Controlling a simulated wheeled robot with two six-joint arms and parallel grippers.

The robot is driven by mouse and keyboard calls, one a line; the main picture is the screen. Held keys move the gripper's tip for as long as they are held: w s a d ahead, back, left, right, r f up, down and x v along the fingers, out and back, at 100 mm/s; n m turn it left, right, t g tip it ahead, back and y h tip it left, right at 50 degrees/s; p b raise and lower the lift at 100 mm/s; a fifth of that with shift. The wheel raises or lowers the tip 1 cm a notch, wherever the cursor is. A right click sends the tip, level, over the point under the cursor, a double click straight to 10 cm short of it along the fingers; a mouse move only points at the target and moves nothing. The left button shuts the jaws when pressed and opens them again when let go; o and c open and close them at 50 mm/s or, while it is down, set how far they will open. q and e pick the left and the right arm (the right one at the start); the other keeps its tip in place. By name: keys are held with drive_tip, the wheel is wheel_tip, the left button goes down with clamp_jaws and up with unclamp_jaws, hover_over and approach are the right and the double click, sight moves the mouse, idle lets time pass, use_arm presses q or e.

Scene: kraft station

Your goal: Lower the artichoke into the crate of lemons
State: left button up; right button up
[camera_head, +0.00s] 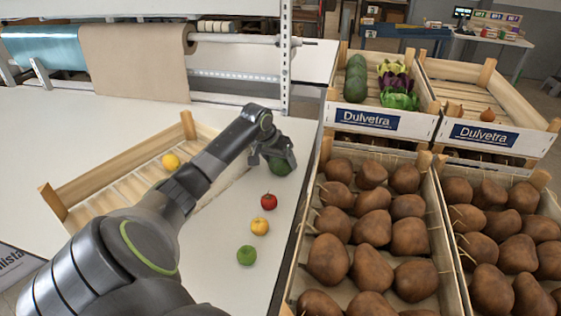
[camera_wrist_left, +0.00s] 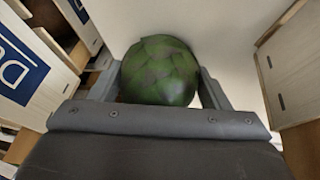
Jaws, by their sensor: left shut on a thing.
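The green artichoke (camera_head: 280,165) is between the fingers of my left gripper (camera_head: 277,158), over the white table, to the right of the wooden crate. My left gripper is shut on it. In the left wrist view, the artichoke (camera_wrist_left: 160,71) fills the space between the two fingers of the left gripper (camera_wrist_left: 160,85). The wooden crate (camera_head: 115,165) has slatted sides and stands on the table, partly hidden behind my left arm. One yellow lemon (camera_head: 171,161) shows inside it. My right gripper is not in view.
A red tomato (camera_head: 269,201), a yellow-orange fruit (camera_head: 259,226) and a green fruit (camera_head: 246,255) lie on the table (camera_head: 225,285) right of the crate. Crates of brown pears (camera_head: 372,222) and a vegetable crate (camera_head: 367,122) stand to the right. A metal post (camera_head: 286,60) rises behind the gripper.

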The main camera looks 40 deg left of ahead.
use_arm(q)
wheel_tip(320, 180, up, 10)
drive_tip(key=shift+a+f+b, duration=0.1)
drive_tip(key=shift+a+b, duration=0.05)
drive_tip(key=shift+b, duration=0.6)
drive_tip(key=s+a+r+p, duration=0.7)
drive_tip(key=a+p, duration=0.4)
drive_tip(key=p, duration=0.1)
drive_tip(key=s+a, duration=0.5)
drive_tip(key=a, duration=0.3)
drive_tip(key=s+a, duration=0.5)
drive_tip(key=a, duration=0.3)
drive_tip(key=shift+a+p, duration=0.3)
drive_tip(key=shift+a, duration=0.1)
drive_tip(key=shift+s, duration=0.1)
drive_tip(key=shift+w, duration=0.2)
drive_tip(key=shift+w+f, duration=0.1)
drive_tip(key=shift+w, duration=0.1)
